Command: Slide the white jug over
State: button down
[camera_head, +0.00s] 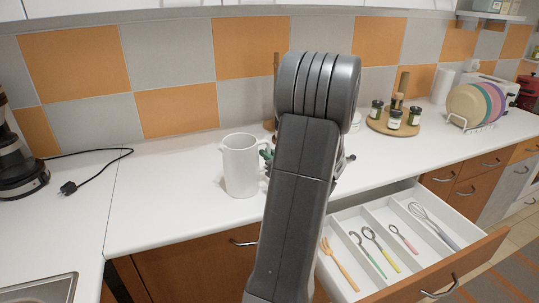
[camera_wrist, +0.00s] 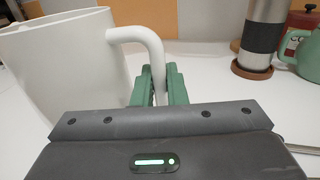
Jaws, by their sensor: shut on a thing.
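The white jug (camera_head: 241,165) stands upright on the white counter, left of my arm in the head view. In the wrist view the jug (camera_wrist: 68,70) fills the left side, with its handle towards the right. My gripper (camera_wrist: 160,84) has its green fingers on either side of the lower part of the handle and is shut on it. In the head view my gripper (camera_head: 267,156) shows only partly at the jug's right side; my arm hides the rest and the handle.
An open drawer (camera_head: 379,213) with several utensils juts out at the right. A round wooden tray (camera_head: 379,125) with jars stands behind it. A steel tumbler (camera_wrist: 261,38) and green mug (camera_wrist: 306,53) stand right of the jug. The counter left of the jug is clear up to a black cable (camera_head: 101,151).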

jog(key=shift+s+d, duration=0.1)
jog(key=shift+s, duration=0.25)
jog(key=c, duration=1.4)
grip_release()
jog(key=shift+o, duration=0.2)
jog(key=b+v, duration=0.1)
jog(key=v, duration=1.2)
jog(key=shift+s+d, duration=0.2)
jog(key=shift+s, duration=0.15)
jog(key=shift+w, duration=0.1)
jog(key=p+x, duration=0.1)
jog(key=x, duration=1.2)
jog(key=shift+w+a, duration=0.2)
jog(key=shift+w, duration=0.1)
